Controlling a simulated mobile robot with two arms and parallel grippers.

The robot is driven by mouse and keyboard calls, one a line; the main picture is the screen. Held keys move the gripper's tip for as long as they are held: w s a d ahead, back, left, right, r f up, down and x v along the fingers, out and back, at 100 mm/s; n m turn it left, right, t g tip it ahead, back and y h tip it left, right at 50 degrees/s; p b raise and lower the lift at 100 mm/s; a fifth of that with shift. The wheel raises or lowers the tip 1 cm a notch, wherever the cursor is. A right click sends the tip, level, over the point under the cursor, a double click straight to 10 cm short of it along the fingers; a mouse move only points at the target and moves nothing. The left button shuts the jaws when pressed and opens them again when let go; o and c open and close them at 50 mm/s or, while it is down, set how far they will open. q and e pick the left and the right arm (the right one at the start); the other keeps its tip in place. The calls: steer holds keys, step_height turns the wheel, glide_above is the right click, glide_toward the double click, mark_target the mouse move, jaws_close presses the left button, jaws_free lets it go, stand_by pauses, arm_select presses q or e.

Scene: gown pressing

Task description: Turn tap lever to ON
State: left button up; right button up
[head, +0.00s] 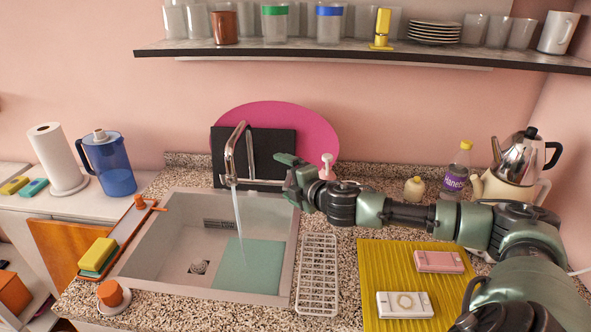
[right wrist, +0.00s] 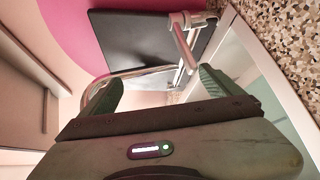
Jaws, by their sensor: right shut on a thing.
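The chrome tap (head: 231,150) stands at the back edge of the sink (head: 178,215), with its spout bent over the basin. A stream of water (head: 238,208) runs from the spout into the sink. My right gripper (head: 286,174) is beside the tap, to its right. In the right wrist view my right gripper's fingers (right wrist: 158,80) stand apart, with the tap's metal (right wrist: 186,45) showing beyond and between them. The gripper is shut on the tap lever, but the exact contact is hard to see. My left gripper is out of view.
A black board (head: 275,150) and a pink round tray (head: 312,128) lean behind the tap. A drying rack (head: 317,275) and yellow mat (head: 385,262) lie in front. A blue jug (head: 112,165) stands left.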

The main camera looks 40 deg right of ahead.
steer(key=shift+s+a+r, duration=0.15)
steer(key=shift+s+r, duration=0.2)
steer(key=shift+r, duration=0.35)
steer(key=shift+c, duration=1.1)
steer(key=s+b, duration=0.1)
steer(key=s+a, duration=0.1)
steer(key=s, duration=0.1)
steer(key=shift+r+b, duration=0.2)
steer(key=shift+b, duration=0.15)
steer(key=c, duration=0.4)
steer(key=s+b, duration=0.3)
steer(key=s, duration=0.1)
steer(key=shift+a+f, duration=0.3)
